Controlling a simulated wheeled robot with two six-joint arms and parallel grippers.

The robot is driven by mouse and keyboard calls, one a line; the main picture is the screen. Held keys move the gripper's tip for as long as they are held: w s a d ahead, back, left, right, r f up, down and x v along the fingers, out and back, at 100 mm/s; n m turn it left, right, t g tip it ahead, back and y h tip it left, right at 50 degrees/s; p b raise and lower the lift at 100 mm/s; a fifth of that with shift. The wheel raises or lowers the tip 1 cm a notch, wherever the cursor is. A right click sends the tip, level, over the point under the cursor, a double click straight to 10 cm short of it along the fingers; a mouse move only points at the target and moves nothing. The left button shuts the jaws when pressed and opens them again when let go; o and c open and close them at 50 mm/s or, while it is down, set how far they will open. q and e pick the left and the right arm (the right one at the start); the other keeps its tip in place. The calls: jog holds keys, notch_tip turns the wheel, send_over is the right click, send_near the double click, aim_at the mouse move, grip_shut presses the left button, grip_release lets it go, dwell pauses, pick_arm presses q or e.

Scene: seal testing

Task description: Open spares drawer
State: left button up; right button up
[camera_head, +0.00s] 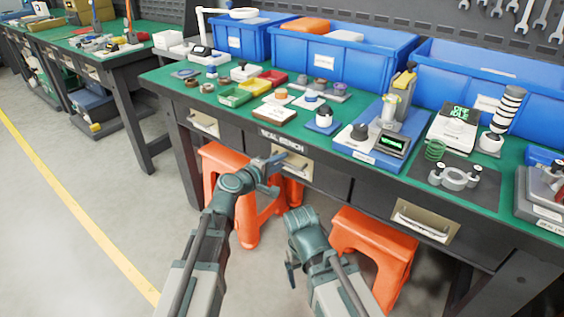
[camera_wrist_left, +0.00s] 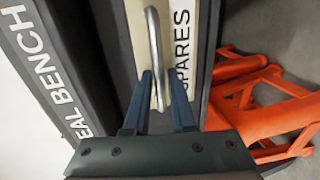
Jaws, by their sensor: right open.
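The spares drawer (camera_head: 303,174) is the middle drawer under the seal bench, with a cream front and a metal bar handle. It looks shut. In the left wrist view its front shows the word SPARES (camera_wrist_left: 181,50) beside the upright-looking handle (camera_wrist_left: 154,35). My left gripper (camera_head: 275,167) is at this handle. In the left wrist view its two blue fingers (camera_wrist_left: 160,82) stand on either side of the handle's lower end, with a gap between them. Contact with the handle cannot be made out. My right gripper (camera_head: 291,272) is low in front of the bench, empty and open.
Orange stools (camera_head: 375,240) stand under the bench, close to both arms. The green bench top (camera_head: 225,115) carries trays, test devices and blue bins (camera_head: 340,62). Another drawer (camera_head: 425,222) is to the right, one (camera_head: 204,123) to the left. Open floor lies at left.

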pick_arm(q)
grip_shut()
dwell(1.2)
